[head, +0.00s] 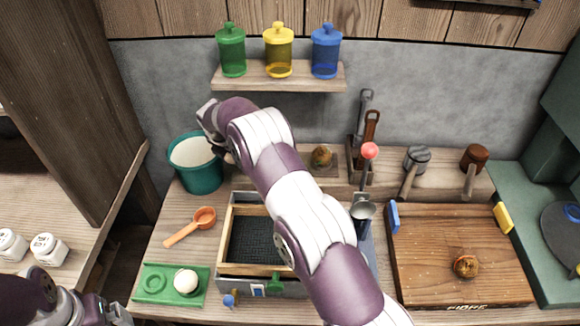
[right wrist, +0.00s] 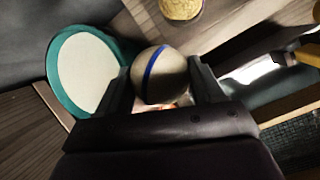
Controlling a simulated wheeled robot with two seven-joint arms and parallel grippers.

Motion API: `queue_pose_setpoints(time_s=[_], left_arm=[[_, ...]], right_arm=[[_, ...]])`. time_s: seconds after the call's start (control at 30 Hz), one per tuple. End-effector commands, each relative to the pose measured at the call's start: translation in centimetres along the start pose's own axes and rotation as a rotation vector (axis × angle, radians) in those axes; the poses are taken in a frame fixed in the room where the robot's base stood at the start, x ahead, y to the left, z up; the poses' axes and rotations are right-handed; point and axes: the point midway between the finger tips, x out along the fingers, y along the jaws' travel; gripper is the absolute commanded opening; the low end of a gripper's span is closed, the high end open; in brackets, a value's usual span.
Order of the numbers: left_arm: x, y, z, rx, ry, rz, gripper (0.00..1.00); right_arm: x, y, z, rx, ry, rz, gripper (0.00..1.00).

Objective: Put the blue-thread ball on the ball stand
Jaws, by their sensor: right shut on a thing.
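A pale ball with a blue band (right wrist: 152,77) sits between the two dark fingers of my right gripper (right wrist: 163,88), which is shut on it. In the head view my right forearm and wrist hide this ball. That hand is just right of the teal bucket (head: 202,178), above the back of the counter. A green tray (head: 143,297) at the front left has a bare ring on its left side and a white ball (head: 186,281) on its right side; it may be the ball stand. My left gripper (head: 118,313) is at the bottom left edge, partly cut off; its jaws are unclear.
An orange scoop (head: 203,216) lies left of a wooden frame with a dark mesh (head: 252,240). A brown ball (head: 321,157) rests on a block at the back. A wooden board (head: 430,240) carries another brown ball (head: 465,266). Jars stand on the shelf (head: 300,77) above.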

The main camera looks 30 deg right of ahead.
Motion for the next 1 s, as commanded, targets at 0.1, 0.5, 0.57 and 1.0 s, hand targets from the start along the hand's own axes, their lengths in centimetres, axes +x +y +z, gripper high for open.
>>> queue_pose_setpoints(time_s=[0.1,0.5,0.57,1.0], left_arm=[[0.3,0.0,0.0,0.0,0.0,0.0,1.0],[-2.0,0.0,-0.3,0.0,0.0,0.0,1.0],[-2.3,0.0,-0.3,0.0,0.0,0.0,1.0],[-3.6,0.0,-0.4,0.0,0.0,0.0,1.0]], right_arm=[[0.4,0.7,1.3,-0.07,0.012,0.03,0.29],[1.8,-7.3,9.4,-0.092,0.016,0.034,0.29],[2.1,-8.5,10.5,-0.091,0.017,0.034,0.29],[5.6,-12.4,12.6,-0.097,0.018,0.034,0.29]])
